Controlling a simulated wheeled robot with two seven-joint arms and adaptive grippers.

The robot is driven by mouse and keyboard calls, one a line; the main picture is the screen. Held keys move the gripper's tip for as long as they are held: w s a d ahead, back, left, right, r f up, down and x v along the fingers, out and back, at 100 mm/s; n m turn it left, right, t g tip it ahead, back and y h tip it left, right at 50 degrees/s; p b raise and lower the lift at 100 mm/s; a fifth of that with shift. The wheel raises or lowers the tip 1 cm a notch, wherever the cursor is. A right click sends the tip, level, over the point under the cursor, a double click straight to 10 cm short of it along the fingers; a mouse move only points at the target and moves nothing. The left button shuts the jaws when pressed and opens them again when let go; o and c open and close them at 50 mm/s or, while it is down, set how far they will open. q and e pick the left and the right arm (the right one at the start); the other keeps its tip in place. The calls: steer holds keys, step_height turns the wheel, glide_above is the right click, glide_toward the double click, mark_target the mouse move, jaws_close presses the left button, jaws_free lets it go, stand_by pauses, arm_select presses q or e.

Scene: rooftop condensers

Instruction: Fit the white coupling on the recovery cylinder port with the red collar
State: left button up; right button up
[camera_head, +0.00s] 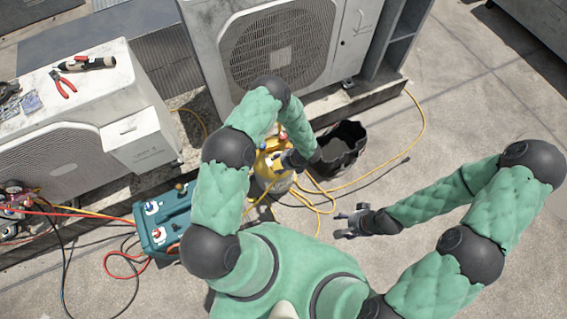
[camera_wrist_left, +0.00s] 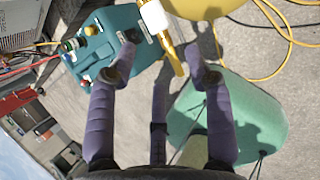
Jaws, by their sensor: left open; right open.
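The yellow recovery cylinder (camera_head: 264,166) stands in the middle of the head view, partly covered by my left arm. My left gripper (camera_head: 292,160) is at its right side. In the left wrist view, my left gripper (camera_wrist_left: 164,56) is open, with nothing clearly held. The white coupling (camera_wrist_left: 154,16) shows just beyond and between its fingers, at the end of a yellow hose (camera_wrist_left: 173,56). The cylinder (camera_wrist_left: 205,8) is at the top edge there. I cannot make out the port with the red collar. My right gripper (camera_head: 350,222) is open and empty over the floor.
A black bucket (camera_head: 342,148) stands right of the cylinder. A teal recovery machine (camera_head: 163,222) with hoses stands to the left. Yellow hoses (camera_head: 408,140) loop over the floor. Condenser units (camera_head: 278,50) stand behind, one with pliers (camera_head: 63,84) on top. Floor at the right is clear.

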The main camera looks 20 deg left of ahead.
mark_target(272, 168)
arm_select(q)
steer(key=shift+b+x, duration=0.85)
steer(key=shift+x, duration=2.3)
steer(key=c, duration=1)
steer(key=o, duration=0.6)
steer(key=shift+s, duration=0.1)
jaws_close()
